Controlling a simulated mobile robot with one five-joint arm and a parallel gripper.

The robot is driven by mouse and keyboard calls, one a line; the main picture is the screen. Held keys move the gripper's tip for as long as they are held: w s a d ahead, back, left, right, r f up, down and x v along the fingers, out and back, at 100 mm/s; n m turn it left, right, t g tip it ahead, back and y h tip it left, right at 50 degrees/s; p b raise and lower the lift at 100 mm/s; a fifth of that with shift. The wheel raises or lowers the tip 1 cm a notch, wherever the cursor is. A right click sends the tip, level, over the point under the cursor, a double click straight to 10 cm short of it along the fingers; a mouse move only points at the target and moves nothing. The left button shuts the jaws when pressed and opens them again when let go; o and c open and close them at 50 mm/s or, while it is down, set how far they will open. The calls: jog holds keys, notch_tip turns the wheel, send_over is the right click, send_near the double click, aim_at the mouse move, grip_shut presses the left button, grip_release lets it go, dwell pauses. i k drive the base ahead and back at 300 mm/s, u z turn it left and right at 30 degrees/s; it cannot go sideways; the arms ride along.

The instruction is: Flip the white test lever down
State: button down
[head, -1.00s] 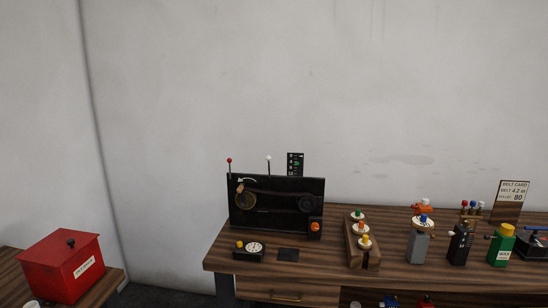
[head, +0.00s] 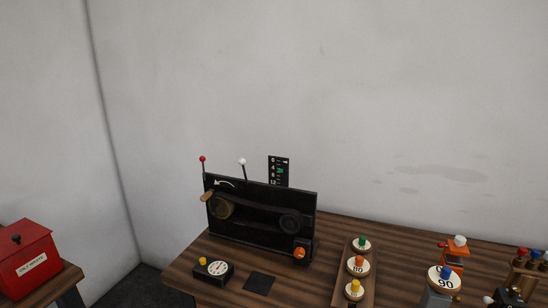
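The white test lever (head: 243,168) stands up from behind the top edge of the black machine panel (head: 262,203), its white ball at the top of a thin dark stem. It leans slightly to the left. A red-balled lever (head: 203,165) stands upright at the panel's left corner. The panel carries a brass pulley, a dark pulley (head: 290,223) joined by a belt, a wooden crank handle (head: 207,197) and an orange knob (head: 299,253). My gripper is not in view.
A small gauge box (head: 215,268) with a yellow button and a black pad (head: 260,282) lie before the panel. A wooden rack (head: 345,285) with colored pegs stands right of it. A red box (head: 27,258) sits on a separate table at left. A marked card (head: 279,170) stands behind the panel.

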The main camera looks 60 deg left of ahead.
aim_at(241, 162)
jog(key=z, duration=0.05)
jog(key=k, duration=0.15)
jog(key=u, duration=3.1)
jog(key=i, duration=0.95)
jog(key=u, duration=0.25)
jog(key=k, duration=0.75)
jog(key=z, duration=0.2)
jog(key=i, duration=0.75)
jog(key=u, duration=0.05)
